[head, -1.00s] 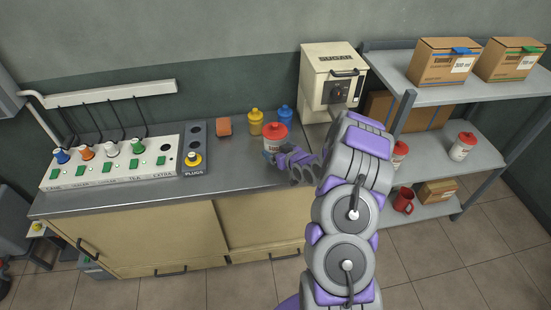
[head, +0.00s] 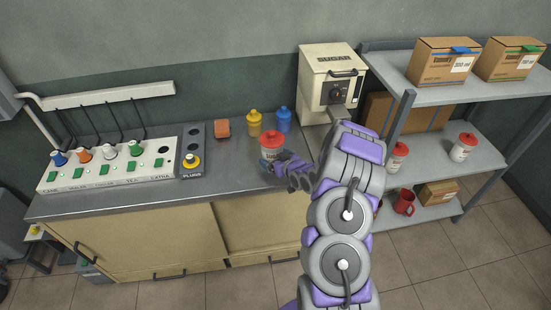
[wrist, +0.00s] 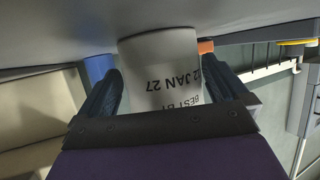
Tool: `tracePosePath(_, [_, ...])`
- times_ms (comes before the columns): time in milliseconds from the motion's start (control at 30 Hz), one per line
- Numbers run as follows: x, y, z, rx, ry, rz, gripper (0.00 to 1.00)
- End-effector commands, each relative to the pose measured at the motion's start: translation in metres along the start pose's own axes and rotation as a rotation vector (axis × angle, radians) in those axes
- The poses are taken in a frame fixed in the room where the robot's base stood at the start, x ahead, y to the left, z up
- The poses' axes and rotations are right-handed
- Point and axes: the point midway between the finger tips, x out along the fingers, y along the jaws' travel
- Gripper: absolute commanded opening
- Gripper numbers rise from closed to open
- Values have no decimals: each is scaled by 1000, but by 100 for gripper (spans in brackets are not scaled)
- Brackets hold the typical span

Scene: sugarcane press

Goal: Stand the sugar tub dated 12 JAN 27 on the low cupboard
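A white sugar tub with a red lid (head: 271,146) is at the counter's front right part. In the wrist view the tub (wrist: 160,72) shows upside down, with "2 JAN 27" and part of a "BEST" line readable. My gripper (head: 284,165) has one finger on each side of the tub and appears closed on it. Its fingers also show in the wrist view (wrist: 165,95). I cannot tell whether the tub's base touches the counter. The grey counter (head: 230,182) has cream doors (head: 150,240) below it; no separate low cupboard is clear.
Yellow (head: 254,124) and blue (head: 283,120) bottles stand behind the tub, near a cream SUGAR box (head: 325,85). A plug panel (head: 110,165) fills the counter's left. The right shelf (head: 485,150) holds cartons and two similar tubs (head: 462,148) (head: 397,155).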

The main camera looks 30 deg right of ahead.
Motion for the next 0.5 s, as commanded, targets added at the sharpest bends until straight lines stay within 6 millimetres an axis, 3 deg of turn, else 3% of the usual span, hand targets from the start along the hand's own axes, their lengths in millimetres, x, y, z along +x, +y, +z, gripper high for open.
tracePosePath(267, [-7,0,-2,1,-1,0,100])
tracePosePath(500, [-47,2,-2,5,-3,1,100])
